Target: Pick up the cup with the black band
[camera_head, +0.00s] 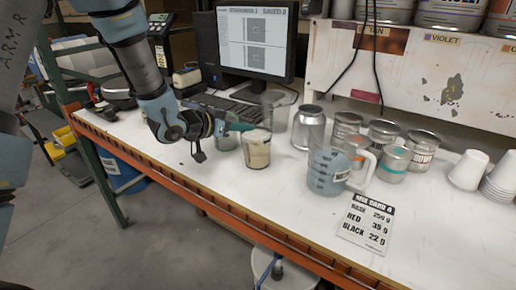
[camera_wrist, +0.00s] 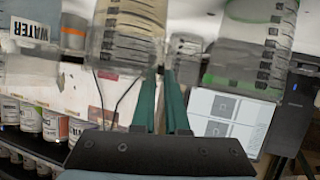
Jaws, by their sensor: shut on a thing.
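A clear cup with beige contents and dark markings (camera_head: 257,152) stands on the white bench. I cannot make out clearly whether a black band runs around it. It also shows large in the wrist view (camera_wrist: 126,32), cut off by the top edge. My gripper (camera_head: 247,127) reaches in from the left, its green fingers at the cup's upper rim. In the wrist view the fingertips (camera_wrist: 162,72) are close together at the cup's side wall, shut on it. A second clear cup (camera_head: 227,142) stands just left, partly behind my gripper; it looks greenish in the wrist view (camera_wrist: 252,42).
A large clear container (camera_head: 279,112) stands behind the cup. A blue jug (camera_head: 326,175), silver cans (camera_head: 309,128) and white paper cups (camera_head: 468,170) are to the right. A monitor (camera_head: 256,43) and keyboard are behind. The bench's orange front edge (camera_head: 200,188) is close.

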